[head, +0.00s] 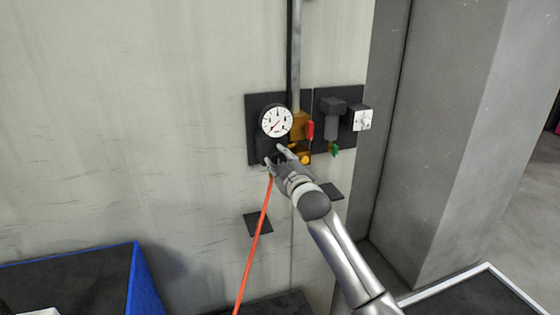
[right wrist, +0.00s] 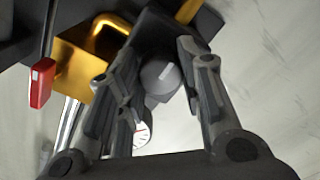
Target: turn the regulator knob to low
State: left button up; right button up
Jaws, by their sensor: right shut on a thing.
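The regulator is a dark block on a black wall panel (head: 253,105), with a round white gauge (head: 275,121) above my gripper. The gauge's red needle points to the lower left. My right gripper (head: 275,155) is at the regulator, just below the gauge. In the right wrist view its two fingers stand on either side of the round grey knob (right wrist: 160,77), shut on it. A pale line marks the knob's face. The gauge (right wrist: 142,135) is partly hidden behind a finger there. In the head view the gripper hides the knob. My left gripper is not in view.
A brass valve with a red lever (head: 310,130) sits close to the right of the gauge. A dark fitting (head: 332,112) and a white square plate (head: 362,119) are farther right. An orange-red hose (head: 257,240) hangs below. A blue-edged bin (head: 147,280) stands lower left.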

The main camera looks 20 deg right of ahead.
jog(key=o, duration=1)
jog(key=shift+o, duration=0.2)
jog(key=shift+s, duration=0.1)
jog(key=s, duration=1.2)
jog(key=shift+d, duration=0.2)
jog(key=shift+w+f, duration=0.1)
jog(key=shift+f, duration=0.05)
